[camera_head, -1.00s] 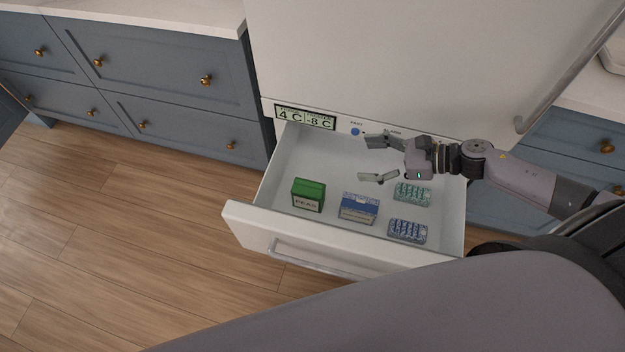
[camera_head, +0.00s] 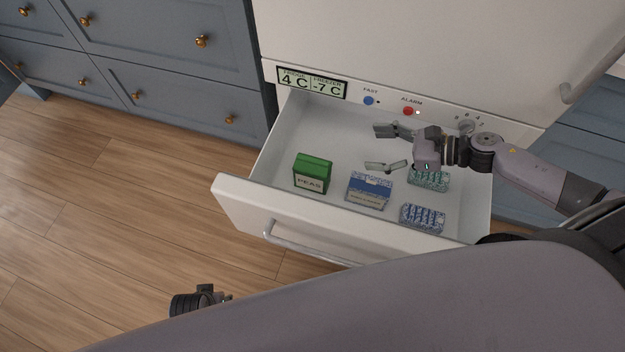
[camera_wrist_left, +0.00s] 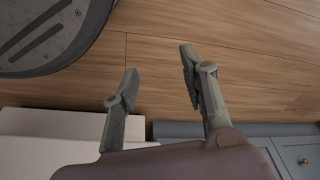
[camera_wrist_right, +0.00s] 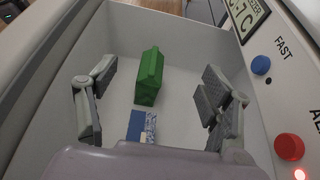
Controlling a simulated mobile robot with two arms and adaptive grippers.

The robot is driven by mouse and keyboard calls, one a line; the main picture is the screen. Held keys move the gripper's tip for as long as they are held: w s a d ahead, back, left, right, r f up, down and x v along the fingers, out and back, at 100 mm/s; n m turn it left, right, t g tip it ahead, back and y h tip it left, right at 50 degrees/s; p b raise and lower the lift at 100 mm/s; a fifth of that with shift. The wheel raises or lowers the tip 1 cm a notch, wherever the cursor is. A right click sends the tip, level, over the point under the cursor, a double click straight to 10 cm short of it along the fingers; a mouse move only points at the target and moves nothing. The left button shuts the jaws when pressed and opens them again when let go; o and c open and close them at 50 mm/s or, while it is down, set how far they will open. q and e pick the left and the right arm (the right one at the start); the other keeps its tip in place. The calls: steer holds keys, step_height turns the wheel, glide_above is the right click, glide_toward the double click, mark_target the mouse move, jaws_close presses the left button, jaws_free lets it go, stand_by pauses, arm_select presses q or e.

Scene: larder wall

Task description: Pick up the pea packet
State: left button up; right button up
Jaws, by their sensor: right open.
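The pea packet (camera_head: 312,174) is a green box with a pale label reading PEAS. It stands in the left part of the open freezer drawer (camera_head: 240,196). My right gripper (camera_head: 380,148) is open and empty over the drawer, to the right of the packet in the head view. In the right wrist view the packet (camera_wrist_right: 149,77) shows ahead, between the lines of the two open fingers (camera_wrist_right: 150,95) and apart from them. My left gripper (camera_wrist_left: 158,75) is open and empty above the wooden floor in the left wrist view.
A blue and white box (camera_head: 369,190) stands right of the packet. The panel above has a blue button (camera_head: 369,100) and a red one (camera_head: 408,111).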

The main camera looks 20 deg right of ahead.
mark_target(329, 166)
step_height(329, 166, down, 10)
steer(key=b, duration=0.8)
steer(key=shift+f, duration=0.15)
steer(key=shift+w+a+f, duration=0.1)
steer(key=shift+w, duration=0.05)
steer(key=x, duration=0.2)
steer(key=shift+w+a, duration=0.2)
steer(key=shift+a, duration=0.1)
steer(key=x, duration=0.8)
steer(key=shift+b, duration=0.4)
steer(key=shift+x, duration=3.2)
arm_select(q)
step_height(329, 166, up, 14)
steer(key=w+t, duration=0.1)
steer(key=shift+f, duration=0.2)
arm_select(e)
steer(key=shift+d+f, duration=0.1)
steer(key=c, duration=1.7)
